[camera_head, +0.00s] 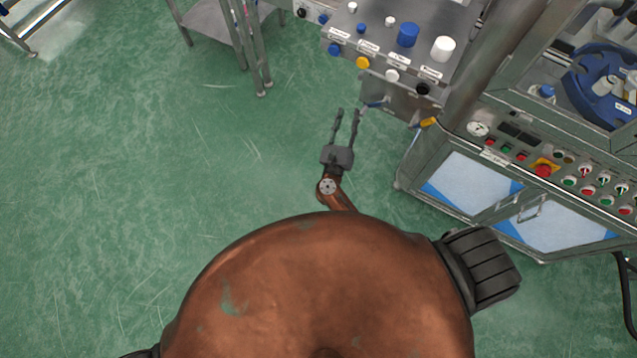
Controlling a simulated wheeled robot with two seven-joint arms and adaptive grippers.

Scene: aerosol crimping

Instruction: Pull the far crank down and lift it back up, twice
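My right gripper (348,112) is open and empty. Its two dark fingers are parallel, spread apart and point up the picture, over the green floor just left of the steel machine. No crank can be made out clearly. A small yellow-tipped part (429,122) sticks out at the machine's left corner, and a thin blue-tipped part (376,104) shows under the knob panel near the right fingertips; I cannot tell whether either is a crank. My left gripper is not in view.
A steel panel (455,24) with blue, white, yellow and black knobs stands beyond the gripper. The cabinet's control panel (520,151) has a red emergency button (543,170). A blue rotary fixture (600,85) is behind glass. A steel table (208,22) stands upper left. Floor at left is free.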

